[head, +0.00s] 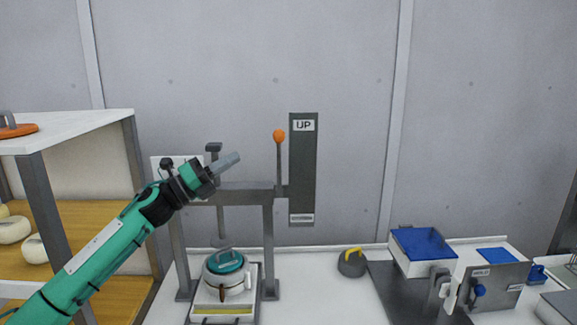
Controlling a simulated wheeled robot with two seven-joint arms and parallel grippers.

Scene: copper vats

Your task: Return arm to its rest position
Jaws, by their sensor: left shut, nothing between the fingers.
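My left arm is green and comes in from the lower left. Its gripper (229,161) is shut and empty, raised in front of the press frame (245,188) and pointing up to the right. The press lever (279,160) has an orange knob and stands upright beside a dark plate marked "UP". Below the press, a round pale mould with a teal lid (225,263) sits on a white tray (249,303). The gripper is well above the mould and looks apart from the lever. My right gripper is not in view.
A shelf unit (90,124) with wooden boards and pale round cheeses stands at the left, close to my arm. A dark weight with a yellow handle (352,262), a blue-topped box (423,244) and a grey bracket (496,284) are on the white table at the right.

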